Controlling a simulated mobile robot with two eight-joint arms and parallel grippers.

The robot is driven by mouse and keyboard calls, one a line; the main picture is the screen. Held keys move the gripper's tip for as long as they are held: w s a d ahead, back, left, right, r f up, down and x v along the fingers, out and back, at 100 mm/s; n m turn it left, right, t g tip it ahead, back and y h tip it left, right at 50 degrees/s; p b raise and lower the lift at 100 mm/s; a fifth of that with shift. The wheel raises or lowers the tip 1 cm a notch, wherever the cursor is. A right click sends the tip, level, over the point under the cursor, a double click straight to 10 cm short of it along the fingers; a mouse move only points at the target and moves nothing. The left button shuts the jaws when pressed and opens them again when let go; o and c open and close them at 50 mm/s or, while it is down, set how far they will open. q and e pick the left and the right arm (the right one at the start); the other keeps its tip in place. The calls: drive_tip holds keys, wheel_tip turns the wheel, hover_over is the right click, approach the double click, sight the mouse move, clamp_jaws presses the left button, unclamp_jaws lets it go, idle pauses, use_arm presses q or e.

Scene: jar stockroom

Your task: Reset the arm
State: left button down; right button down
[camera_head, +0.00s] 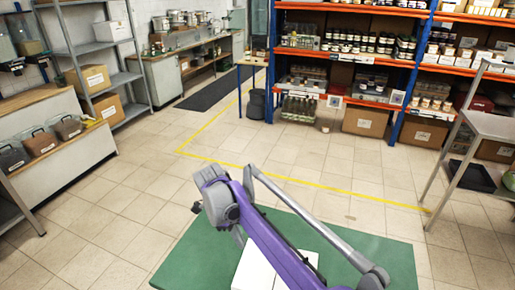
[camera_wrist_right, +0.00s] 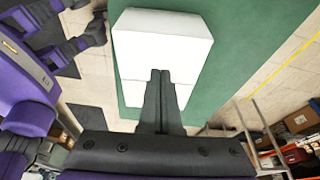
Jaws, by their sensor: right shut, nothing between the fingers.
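My right arm (camera_head: 275,245), purple and grey, reaches in from the bottom right of the head view and bends at a grey joint above the green floor mat (camera_head: 180,262). My right gripper (camera_wrist_right: 160,74) shows in the wrist view. Its two dark fingers lie together with nothing between them. The fingertips cannot be made out in the head view.
A blue and orange shelf rack (camera_head: 345,55) with jars and boxes stands at the back. A metal table (camera_head: 490,115) is at the right. A bench (camera_head: 60,150) with bins and a grey shelf unit (camera_head: 120,78) stand left.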

drive_tip(key=s+d+r+n+t+y, duration=0.1)
drive_tip(key=s+d+r+n, duration=0.1)
drive_tip(key=s+d+n, duration=0.45)
drive_tip(key=s+d+r+n+t+y, duration=0.1)
drive_tip(key=s+d+r+n, duration=0.15)
drive_tip(key=d, duration=0.65)
drive_tip(key=s+d+f+n+t, duration=0.2)
drive_tip(key=s+d+f+n, duration=0.1)
drive_tip(key=s+n, duration=0.3)
drive_tip(key=s+d+f+n+t+y, duration=0.1)
drive_tip(key=s+d+f+n, duration=0.3)
drive_tip(key=s, duration=0.5)
drive_tip(key=shift+d+f+n+t, duration=0.3)
drive_tip(key=shift+d+n+t, duration=0.3)
drive_tip(key=shift+d+n, duration=0.25)
